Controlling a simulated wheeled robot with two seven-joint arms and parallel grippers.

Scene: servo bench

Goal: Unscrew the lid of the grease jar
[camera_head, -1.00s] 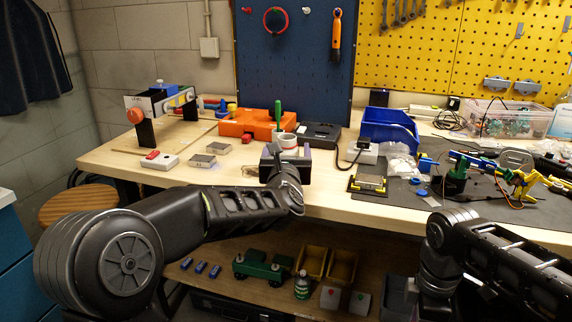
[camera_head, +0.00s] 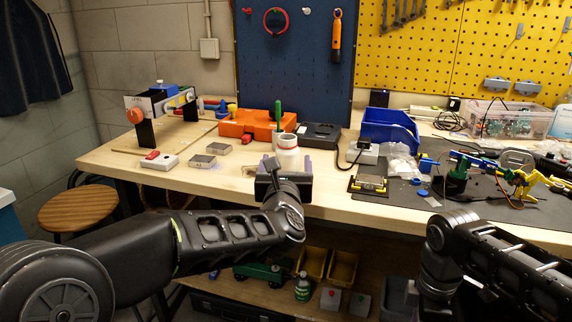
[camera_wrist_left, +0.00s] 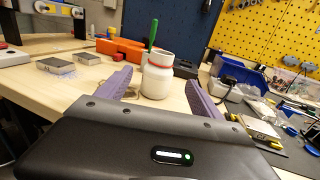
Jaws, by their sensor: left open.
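The grease jar (camera_head: 288,158) is a white jar with a red band below its white lid (camera_head: 287,141). In the left wrist view the jar (camera_wrist_left: 157,80) is ahead, between my open purple-padded fingers, with the lid (camera_wrist_left: 161,59) on top. My left gripper (camera_head: 284,166) is open and empty in front of the jar, its body hiding the jar's lower part in the head view. I cannot tell whether the fingers reach beside the jar. My right arm shows at lower right, its gripper out of view.
A cup with a green-handled tool (camera_head: 278,121) and an orange case (camera_head: 246,124) stand close behind the jar. Grey blocks (camera_head: 202,161) lie left. A blue bin (camera_head: 388,127) and a small metal fixture (camera_head: 368,184) are at right. The bench's front edge runs below my gripper.

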